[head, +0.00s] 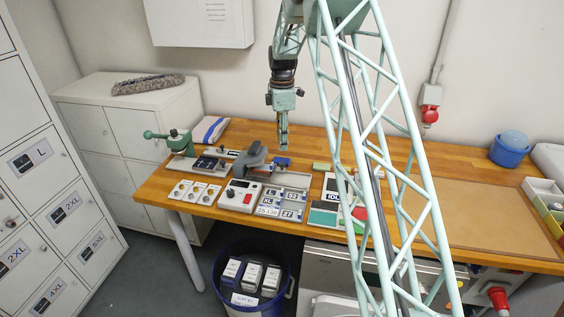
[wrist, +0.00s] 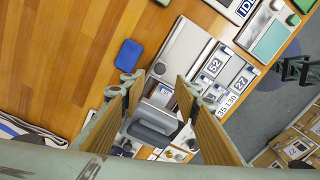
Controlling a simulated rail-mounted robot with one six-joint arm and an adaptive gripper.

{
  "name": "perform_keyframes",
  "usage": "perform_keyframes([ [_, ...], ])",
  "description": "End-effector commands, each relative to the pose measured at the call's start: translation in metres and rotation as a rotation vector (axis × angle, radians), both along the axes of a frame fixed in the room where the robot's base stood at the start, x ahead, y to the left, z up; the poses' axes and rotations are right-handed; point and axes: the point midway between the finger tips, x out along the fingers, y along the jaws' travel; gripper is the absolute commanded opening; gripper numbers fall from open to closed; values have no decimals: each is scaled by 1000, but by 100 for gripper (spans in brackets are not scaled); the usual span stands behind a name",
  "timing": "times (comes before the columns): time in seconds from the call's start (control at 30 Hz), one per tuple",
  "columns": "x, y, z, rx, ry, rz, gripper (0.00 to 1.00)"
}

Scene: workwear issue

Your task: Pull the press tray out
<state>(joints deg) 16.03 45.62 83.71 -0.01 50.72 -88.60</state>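The press (head: 250,163) shows as a dark grey body with a raised grip, behind a white control box (head: 238,196) with a red display. In the wrist view the dark grey press (wrist: 153,125) lies below and between my fingers. A flat pale grey plate (wrist: 187,50) sits beside it; I cannot tell whether this is the press tray. My gripper (head: 283,146) points down above the bench, behind and right of the press. In the wrist view my gripper (wrist: 158,84) has its two fingers wide apart with nothing between the tips.
A blue block (wrist: 130,53) lies near the plate. Size tiles (head: 280,203) lie along the front. A green-levered device (head: 175,140) stands left on the bench. A blue bin (head: 247,300) stands on the floor. Bare wood (head: 320,145) is free behind and right.

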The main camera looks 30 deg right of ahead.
Motion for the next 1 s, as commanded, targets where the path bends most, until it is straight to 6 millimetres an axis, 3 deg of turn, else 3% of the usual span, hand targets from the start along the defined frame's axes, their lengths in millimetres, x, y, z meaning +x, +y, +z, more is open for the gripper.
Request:
perform_keyframes([
  [0.6,0,0,-81,0,1,0,29],
  [1.0,0,0,-105,0,-1,0,29],
])
